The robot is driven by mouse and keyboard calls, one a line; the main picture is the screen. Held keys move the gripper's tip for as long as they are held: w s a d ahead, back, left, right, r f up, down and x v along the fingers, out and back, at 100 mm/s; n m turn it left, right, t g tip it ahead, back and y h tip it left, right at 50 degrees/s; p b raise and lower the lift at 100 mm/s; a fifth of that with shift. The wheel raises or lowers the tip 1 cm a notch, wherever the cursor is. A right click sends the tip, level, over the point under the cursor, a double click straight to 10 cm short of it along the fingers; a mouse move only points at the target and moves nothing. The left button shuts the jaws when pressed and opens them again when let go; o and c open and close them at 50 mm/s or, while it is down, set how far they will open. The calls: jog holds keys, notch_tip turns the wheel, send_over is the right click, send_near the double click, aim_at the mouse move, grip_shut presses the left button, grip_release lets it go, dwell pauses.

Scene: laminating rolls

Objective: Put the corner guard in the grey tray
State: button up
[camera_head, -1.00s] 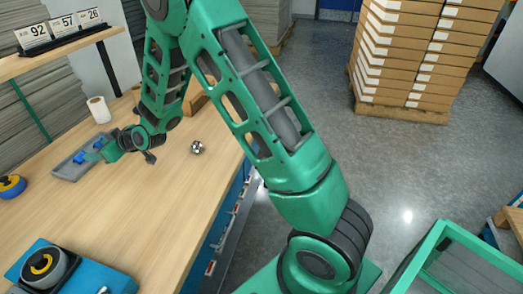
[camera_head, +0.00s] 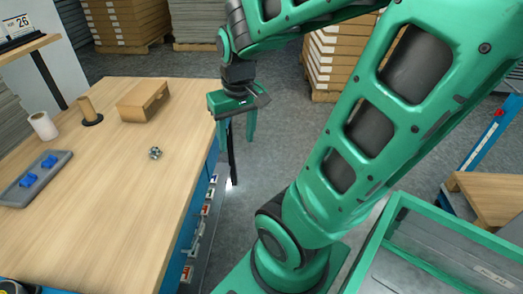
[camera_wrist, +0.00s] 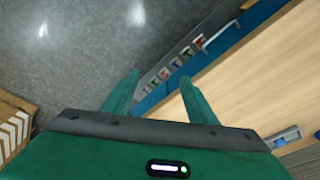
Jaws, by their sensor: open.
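The grey tray (camera_head: 12,197) lies on the table at the left edge of the head view. Two small blue pieces, one nearer (camera_head: 29,180) and one farther (camera_head: 49,161), lie in it. They may be corner guards, but they are too small to be sure. My gripper (camera_head: 235,132) is open and empty, pointing down just beyond the table's right edge, well away from the tray.
On the table (camera_head: 110,220) stand a white roll (camera_head: 43,126), a brown roll on a dark base (camera_head: 89,112), a cardboard box (camera_head: 143,101) and a small shiny metal piece (camera_head: 155,153). Much of the tabletop is bare. Pallets of stacked boxes (camera_head: 120,22) stand behind.

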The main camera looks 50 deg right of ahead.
jog(key=s+m+g, duration=0.1)
jog(key=s+m, duration=0.1)
jog(key=s, duration=0.8)
jog(key=shift+r+g+y, duration=0.25)
jog(key=shift+g+y, duration=0.15)
jog(key=shift+w, duration=0.2)
